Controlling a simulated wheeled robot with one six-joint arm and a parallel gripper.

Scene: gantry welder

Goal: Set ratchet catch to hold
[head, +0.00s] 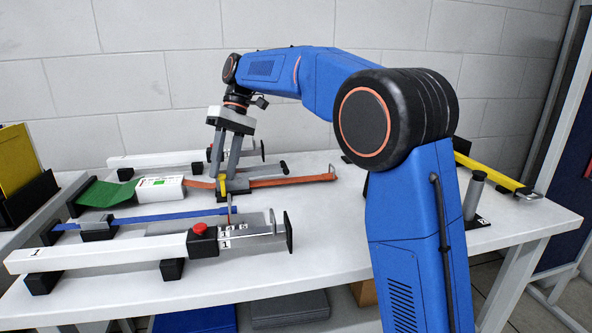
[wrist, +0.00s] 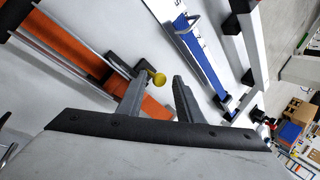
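My gripper (head: 225,185) points down over the orange strap (head: 290,181) on the white table in the head view. In the wrist view its two grey fingers (wrist: 163,78) are spread apart, with nothing clearly gripped. A small yellow knob (wrist: 157,78) shows at the fingertips, nearer the left finger. I cannot tell whether it touches. In the head view a yellow part (head: 236,187) sits beside the fingers, partly hidden by them. I cannot tell for sure which part is the ratchet catch, nor its setting.
A white rail (head: 110,252) with a red knob (head: 200,227) lies in front, beside a blue strip (head: 143,217). A second white rail (head: 155,159) lies behind. A white box (head: 160,189) and green band (head: 103,196) are left. A grey post (head: 474,195) stands right.

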